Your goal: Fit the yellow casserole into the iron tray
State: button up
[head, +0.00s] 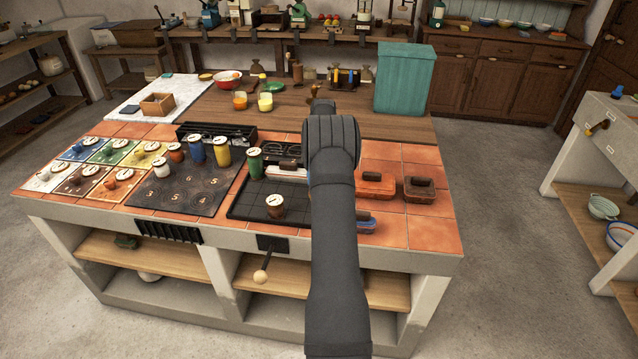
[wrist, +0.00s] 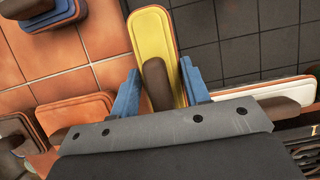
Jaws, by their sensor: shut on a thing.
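The yellow casserole (wrist: 150,30) shows in the wrist view, a narrow rounded block with a dark brown handle on top. My gripper (wrist: 159,68) has its blue fingers on either side of that handle and is shut on it. The black iron tray (wrist: 245,45) with its grid of squares lies beside the casserole in the wrist view. It also shows in the head view (head: 247,205), left of my arm. In the head view my arm hides the casserole. I cannot tell whether the casserole touches the surface below it.
A white casserole (head: 287,174) lies at the tray's far side. A pot (head: 275,207) stands on the tray and a green canister (head: 256,163) near its back left. Orange (head: 375,184), brown-lidded (head: 419,190) and blue (head: 366,226) casseroles sit on the tiles at right.

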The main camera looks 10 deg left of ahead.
jog(key=shift+f, duration=1.05)
jog(key=shift+f, duration=0.2)
jog(key=o, duration=1.2)
jog(key=shift+r, duration=0.1)
jog(key=shift+v, duration=3.8)
